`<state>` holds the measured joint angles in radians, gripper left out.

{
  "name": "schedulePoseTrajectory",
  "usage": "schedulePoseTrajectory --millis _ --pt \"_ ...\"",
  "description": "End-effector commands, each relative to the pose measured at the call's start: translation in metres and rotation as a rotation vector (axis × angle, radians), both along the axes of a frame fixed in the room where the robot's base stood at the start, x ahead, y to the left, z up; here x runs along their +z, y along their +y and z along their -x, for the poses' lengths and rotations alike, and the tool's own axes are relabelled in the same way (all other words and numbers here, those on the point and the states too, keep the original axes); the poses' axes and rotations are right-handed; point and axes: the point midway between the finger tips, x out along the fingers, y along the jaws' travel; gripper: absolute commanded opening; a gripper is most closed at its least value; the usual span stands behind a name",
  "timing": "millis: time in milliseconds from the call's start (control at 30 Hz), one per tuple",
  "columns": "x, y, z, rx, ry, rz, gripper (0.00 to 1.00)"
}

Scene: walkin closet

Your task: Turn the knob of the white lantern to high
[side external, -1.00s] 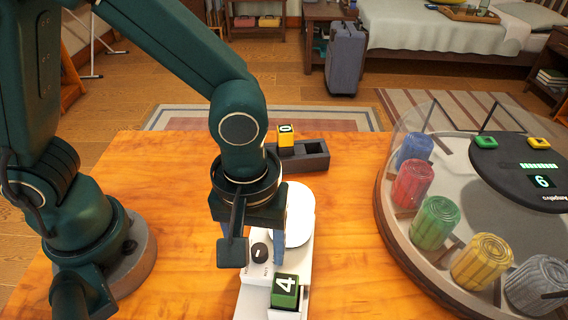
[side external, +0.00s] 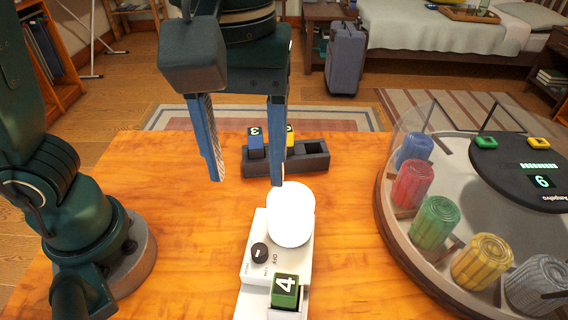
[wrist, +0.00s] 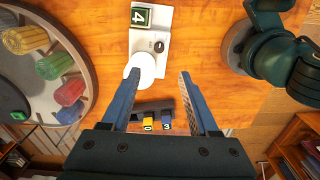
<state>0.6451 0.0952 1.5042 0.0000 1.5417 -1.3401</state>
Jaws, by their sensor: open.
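The white lantern (side external: 246,290) lies on the wooden table, with a round white globe (side external: 291,215) at its far end. Its black knob (side external: 259,253) sits on the white body with small labels around it; OFF is readable. I cannot tell for sure which label its pale mark points to. The knob also shows in the wrist view (wrist: 158,46). A green block marked 4 (side external: 285,291) sits at the lantern's near end. My gripper (side external: 247,183) is open and empty, raised above the table and clear of the knob. Its blue fingers also show in the wrist view (wrist: 160,75).
A dark tray (side external: 313,155) behind the lantern holds a blue block marked 3 (side external: 255,140) and a yellow block (side external: 289,137), partly hidden by a finger. A large round clear-walled case (side external: 385,215) with coloured ribbed cylinders stands at right.

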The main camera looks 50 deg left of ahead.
Motion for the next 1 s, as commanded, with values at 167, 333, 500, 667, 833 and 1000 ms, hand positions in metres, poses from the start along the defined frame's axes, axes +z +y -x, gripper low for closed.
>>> schedulePoseTrajectory --millis 167,333,500,667,833,1000 --pt "0.009 0.013 -0.003 -0.047 -0.033 0.021 0.61" --pt "0.013 0.031 -0.006 -0.123 -0.084 0.042 0.61" --pt "0.016 0.052 -0.007 -0.216 -0.154 0.051 0.61" --pt "0.018 0.071 -0.006 -0.308 -0.226 0.042 0.61" --pt "0.017 0.091 -0.004 -0.405 -0.302 0.014 0.61" --pt "0.014 0.108 0.0 -0.499 -0.369 -0.034 0.61"
